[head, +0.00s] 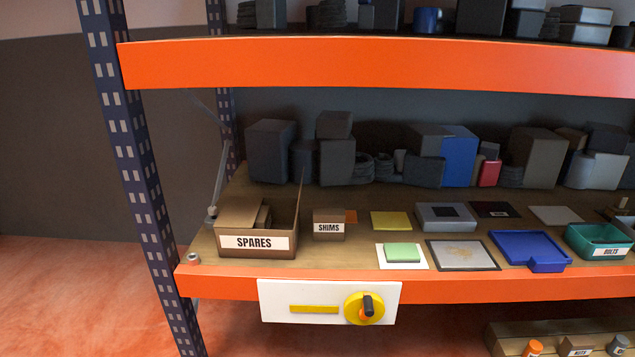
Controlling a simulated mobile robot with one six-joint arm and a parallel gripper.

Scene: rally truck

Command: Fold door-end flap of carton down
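The carton (284,250) marked SPARES stands at the left end of the middle shelf, near its front edge. It is brown cardboard with a white label on the front. A flap (240,208) at its left side lies slanted over part of the opening. A flap (300,195) at its right side stands upright and shows nearly edge-on. The right part of the opening is uncovered, and a brown piece shows inside. Which flap is at the door end I cannot tell. My gripper is not in view.
A small SHIMS box (328,226) stands just right of the carton. Pads, a blue tray (528,249) and a green BOLTS bin (598,240) lie farther right. Dark boxes line the back. A blue upright (140,160) and orange beam (380,66) bound the bay.

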